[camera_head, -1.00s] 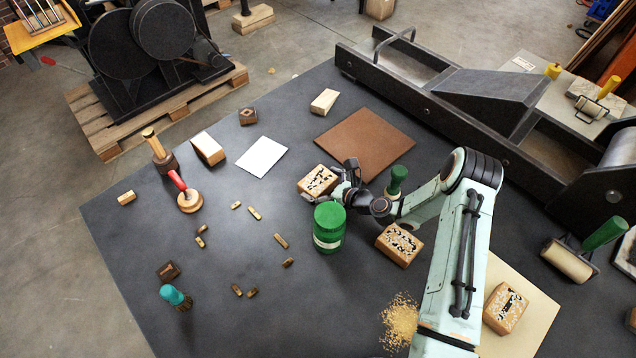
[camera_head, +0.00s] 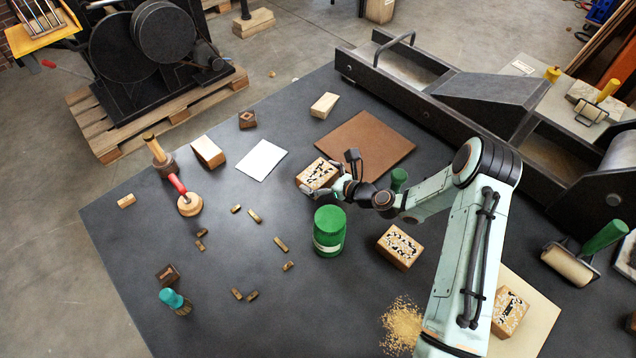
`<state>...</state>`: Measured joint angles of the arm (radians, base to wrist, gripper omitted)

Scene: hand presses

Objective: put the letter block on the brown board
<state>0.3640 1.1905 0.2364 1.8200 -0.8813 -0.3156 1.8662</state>
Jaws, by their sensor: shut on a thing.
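A letter block (camera_head: 318,174), wooden with black and white letters on top, is at the near left corner of the brown board (camera_head: 375,135). My gripper (camera_head: 338,178) is shut on this block from its right side. The block looks level, but I cannot tell how high it is above the table. The brown board lies flat and bare on the dark table. A second letter block (camera_head: 399,246) sits on the table near my arm, and a third (camera_head: 508,309) lies on a pale sheet, partly hidden by my arm.
A green can (camera_head: 329,231) stands just in front of the gripper. A green-handled tool (camera_head: 398,180) is behind my wrist, partly hidden. White paper (camera_head: 262,159) and a pale wooden block (camera_head: 324,105) lie left of the board. A large press (camera_head: 480,100) lines the back right.

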